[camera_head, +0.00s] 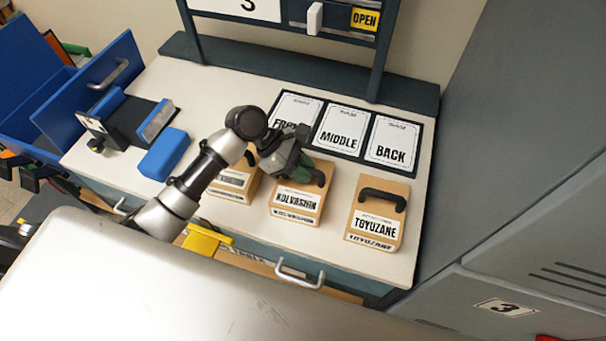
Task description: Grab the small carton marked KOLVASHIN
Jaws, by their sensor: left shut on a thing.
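The small KOLVASHIN carton (296,204) stands on the white worktop in the head view, between two similar cartons. It is tan with a white label and a dark handle on top. My left gripper (307,172) is at the top of this carton and is shut on its handle, which it partly hides. The carton appears to rest on the worktop; I cannot tell whether it is lifted at all. My right gripper is not in view.
The TOYUZANE carton (375,213) stands to the right. Another carton (233,184), partly hidden by my arm, is to the left. Behind are cards marked MIDDLE (340,131) and BACK (392,143). A blue block (164,154) lies left. A grey cabinet (540,220) borders the right.

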